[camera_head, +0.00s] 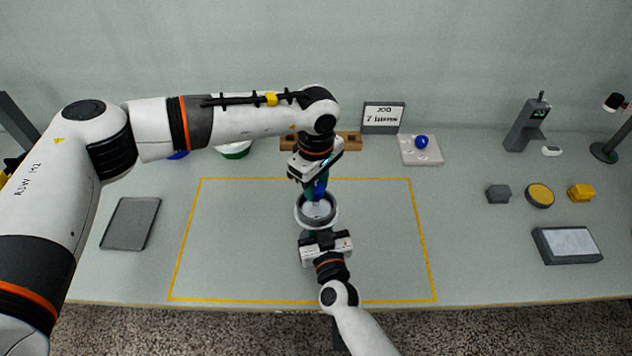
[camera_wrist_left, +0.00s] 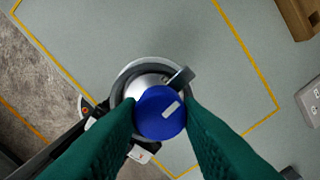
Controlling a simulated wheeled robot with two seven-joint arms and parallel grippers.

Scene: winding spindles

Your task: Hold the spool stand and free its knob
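The spool stand (camera_head: 303,212) is a round grey and white dish inside the yellow-lined area; it also shows in the left wrist view (camera_wrist_left: 122,82). Its blue knob (camera_wrist_left: 160,112) has a white mark on top, and a dark grey piece sticks out beside it. My left gripper (camera_wrist_left: 161,104) comes down from above. Its green fingers lie against both sides of the knob. My right gripper (camera_head: 322,236) is against the front side of the stand, low down. Its fingertips are mostly hidden by the dish, so its grip does not show.
A dark tray (camera_head: 131,223) lies at the left. A white board with a blue ball (camera_head: 421,142) and a sign (camera_head: 383,117) stand at the back. A grey block (camera_head: 498,194), yellow disc (camera_head: 539,195) and framed pad (camera_head: 567,245) are at the right. Room beside the stand is clear.

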